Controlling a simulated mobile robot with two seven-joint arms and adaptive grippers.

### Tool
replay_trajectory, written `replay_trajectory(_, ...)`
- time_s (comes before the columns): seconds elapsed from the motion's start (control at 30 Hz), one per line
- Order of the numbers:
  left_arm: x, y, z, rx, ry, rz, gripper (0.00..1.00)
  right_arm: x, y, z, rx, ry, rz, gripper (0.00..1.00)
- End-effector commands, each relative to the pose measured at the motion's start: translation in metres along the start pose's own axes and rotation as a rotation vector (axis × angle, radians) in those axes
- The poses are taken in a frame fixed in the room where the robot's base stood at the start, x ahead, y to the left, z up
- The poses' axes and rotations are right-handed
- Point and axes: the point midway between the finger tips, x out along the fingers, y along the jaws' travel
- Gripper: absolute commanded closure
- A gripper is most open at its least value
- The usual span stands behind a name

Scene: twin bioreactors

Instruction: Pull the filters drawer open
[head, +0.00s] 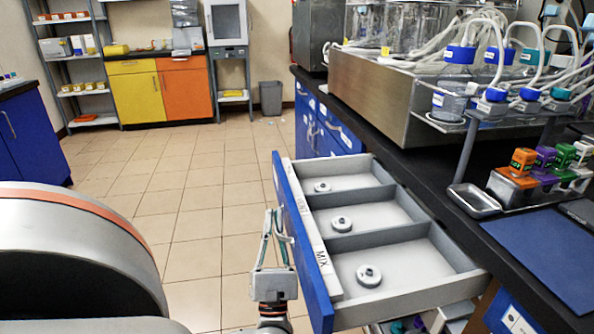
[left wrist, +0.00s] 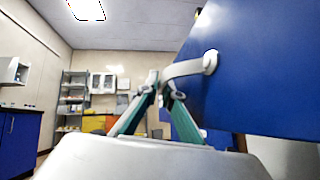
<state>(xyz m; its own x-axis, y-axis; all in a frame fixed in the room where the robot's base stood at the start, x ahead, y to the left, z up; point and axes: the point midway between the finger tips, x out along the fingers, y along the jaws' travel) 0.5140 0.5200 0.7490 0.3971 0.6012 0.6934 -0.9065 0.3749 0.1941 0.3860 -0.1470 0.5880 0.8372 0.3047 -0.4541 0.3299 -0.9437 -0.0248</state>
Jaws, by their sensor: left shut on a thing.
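The blue-fronted drawer (head: 303,245) stands pulled out from the bench in the head view. Its grey inside has three compartments, each holding a small round white disc-like piece: near (head: 369,275), middle (head: 341,225) and far (head: 322,187). A label strip along its front edge reads MIX at the near part. My left gripper (head: 273,215) is at the outer face of the drawer front. In the left wrist view its green-sided fingers (left wrist: 163,82) are shut on the pale drawer handle (left wrist: 185,69), which stands out from the blue front. My right gripper is not in view.
The black bench top (head: 440,190) carries bottles with tubing, a steel unit (head: 365,95), a small tray (head: 474,201) and a blue mat (head: 548,250). Another drawer (head: 460,318) with items shows below the open one. Tiled floor (head: 195,200) left of the drawer is clear.

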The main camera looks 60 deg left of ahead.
Motion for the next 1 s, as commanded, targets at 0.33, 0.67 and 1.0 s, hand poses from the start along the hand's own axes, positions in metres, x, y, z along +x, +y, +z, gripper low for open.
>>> replay_trajectory(0.33,-0.006,0.033,-0.005,0.001,0.0,-0.003,1.0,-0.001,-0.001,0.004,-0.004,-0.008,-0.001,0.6)
replay_trajectory(0.67,-0.007,0.036,-0.006,0.002,0.001,-0.003,1.0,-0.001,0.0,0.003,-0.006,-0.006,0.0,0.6)
replay_trajectory(1.0,-0.006,0.036,-0.006,0.001,0.0,-0.002,0.86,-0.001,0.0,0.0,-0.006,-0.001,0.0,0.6)
